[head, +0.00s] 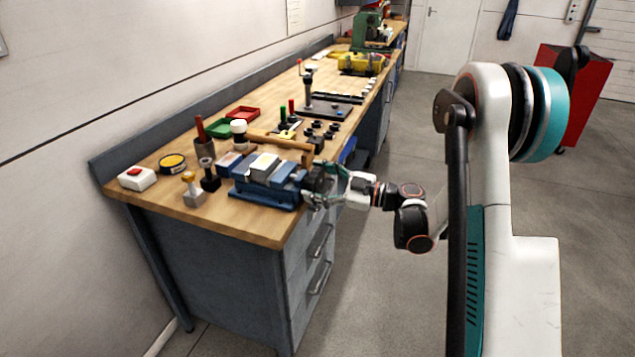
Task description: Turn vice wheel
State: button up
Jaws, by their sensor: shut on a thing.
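The blue vice (264,188) sits on the wooden bench top near its front right edge. A light block with a yellowish top (264,163) lies at its jaws. The dark vice wheel (319,180) is at the right end of the vice, at the bench edge. My gripper (330,186) reaches in from the right, level with the wheel, and is shut on it. The fingers partly cover the wheel, so its exact grip points are hard to see.
A hammer (276,142) lies just behind the vice. A white box with a red button (137,178), a yellow-topped round tin (172,163) and a dark cup (205,155) stand to the left. Drawer handles (320,277) jut out below.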

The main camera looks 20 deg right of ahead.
dwell(0.4)
jog(key=o, duration=1.1)
jog(key=shift+f, duration=0.1)
jog(key=v, duration=1.2)
